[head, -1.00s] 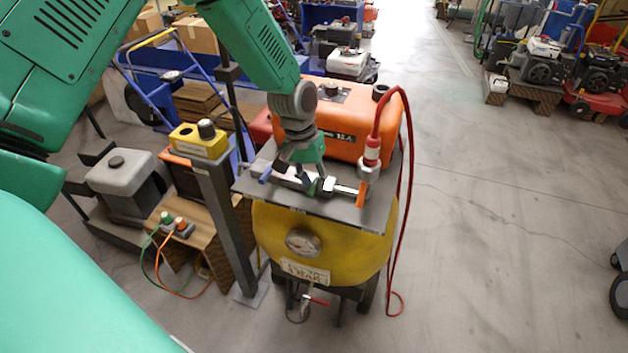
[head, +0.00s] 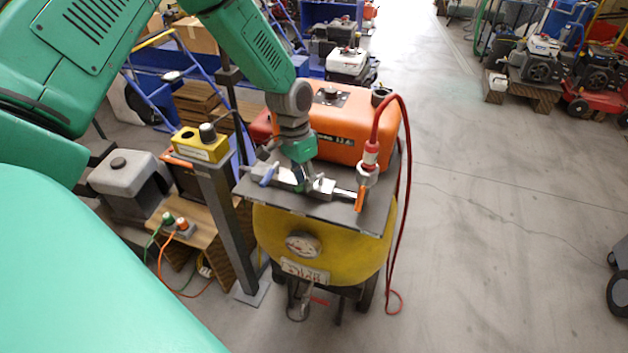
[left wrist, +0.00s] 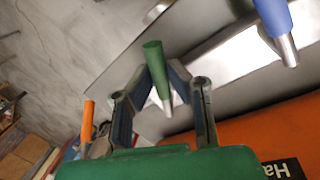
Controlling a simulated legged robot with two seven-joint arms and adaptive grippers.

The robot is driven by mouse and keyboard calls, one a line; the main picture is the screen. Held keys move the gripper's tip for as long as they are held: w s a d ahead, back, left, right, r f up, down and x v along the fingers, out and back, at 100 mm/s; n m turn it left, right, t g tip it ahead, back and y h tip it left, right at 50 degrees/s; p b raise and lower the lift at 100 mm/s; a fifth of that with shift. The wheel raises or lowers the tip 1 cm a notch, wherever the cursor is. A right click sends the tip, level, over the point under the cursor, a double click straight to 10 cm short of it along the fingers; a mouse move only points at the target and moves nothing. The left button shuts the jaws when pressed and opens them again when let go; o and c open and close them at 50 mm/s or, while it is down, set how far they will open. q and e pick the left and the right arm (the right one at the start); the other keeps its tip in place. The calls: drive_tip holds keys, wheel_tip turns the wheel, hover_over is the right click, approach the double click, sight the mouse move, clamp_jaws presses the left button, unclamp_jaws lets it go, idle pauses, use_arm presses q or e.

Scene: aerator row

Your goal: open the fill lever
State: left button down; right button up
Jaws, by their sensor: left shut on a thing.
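A metal pipe manifold (head: 322,187) lies on the dark top plate of the yellow tank (head: 345,255). It carries a blue-handled lever (head: 268,175) at left, an orange-handled lever (head: 360,200) at right and a green-handled lever between them. I cannot read which one is labelled fill. My left gripper (head: 300,182) reaches down onto the middle of the manifold. In the left wrist view its fingers are closed on the green lever (left wrist: 154,62), whose tip sticks out past them. The blue lever (left wrist: 272,18) and orange lever (left wrist: 88,122) stand clear of the fingers. My right gripper is out of view.
A red hose (head: 408,150) rises from the manifold's right end and loops down to the floor. An orange tank (head: 350,135) sits close behind. A post with a yellow button box (head: 200,147) stands at left. The floor at right is open.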

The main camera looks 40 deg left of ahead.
use_arm(q)
drive_tip(key=a+m, duration=0.1)
drive_tip(key=w+m, duration=0.1)
drive_tip(key=m, duration=0.1)
drive_tip(key=shift+w+a+r+m, duration=0.15)
drive_tip(key=shift+a+r+m, duration=0.15)
drive_tip(key=shift+a, duration=0.05)
drive_tip(key=m, duration=0.1)
drive_tip(key=a+m+g, duration=0.1)
drive_tip(key=shift+w+m+y, duration=0.4)
drive_tip(key=shift+w+a+m+g+y+b, duration=0.15)
drive_tip(key=shift+w+m, duration=0.2)
drive_tip(key=shift+m, duration=0.6)
drive_tip(key=shift+w+a+m+g+y+b, duration=0.1)
drive_tip(key=shift+w+a+m+y+b, duration=0.15)
drive_tip(key=shift+m, duration=0.65)
drive_tip(key=shift+w+a+m+g+y+b, duration=0.1)
drive_tip(key=shift+w+m, duration=0.3)
drive_tip(key=shift+m, duration=0.55)
drive_tip(key=c, duration=1.5)
unclamp_jaws()
drive_tip(key=shift+c, duration=0.2)
drive_tip(key=shift+s, duration=0.2)
drive_tip(key=shift+a+f, duration=0.1)
drive_tip(key=shift+w, duration=0.1)
